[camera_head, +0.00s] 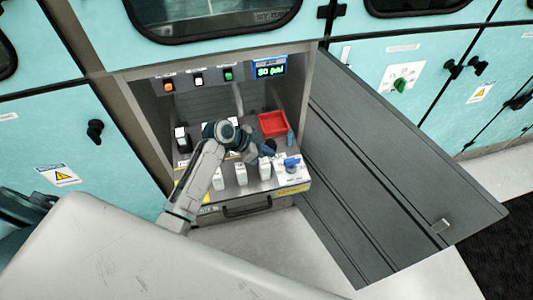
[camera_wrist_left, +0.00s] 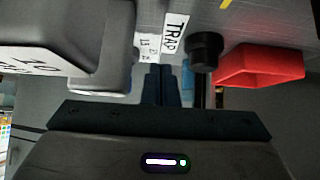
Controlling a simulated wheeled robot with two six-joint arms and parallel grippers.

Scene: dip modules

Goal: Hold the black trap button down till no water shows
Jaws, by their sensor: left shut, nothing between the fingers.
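The black trap button (camera_wrist_left: 205,50) is a short round black knob beside a white TRAP label (camera_wrist_left: 175,32) in the left wrist view. My left gripper (camera_wrist_left: 165,70) is shut and empty, with its dark blue fingertips just left of the button in that picture; I cannot tell whether they touch it. In the head view my left gripper (camera_head: 267,149) is over the pull-out shelf (camera_head: 255,192), and the button is not clear there, likely hidden by the arm. A small lit display (camera_head: 271,69) is on the cabinet's upper panel; its text is too blurred to read surely. No water is visible.
A red tray (camera_head: 272,124) is on the shelf behind the gripper and close to the button in the wrist view (camera_wrist_left: 262,66). Several white blocks (camera_head: 240,173) line the shelf front. A blue knob (camera_head: 291,163) sits at right. The grey door (camera_head: 385,160) stands open.

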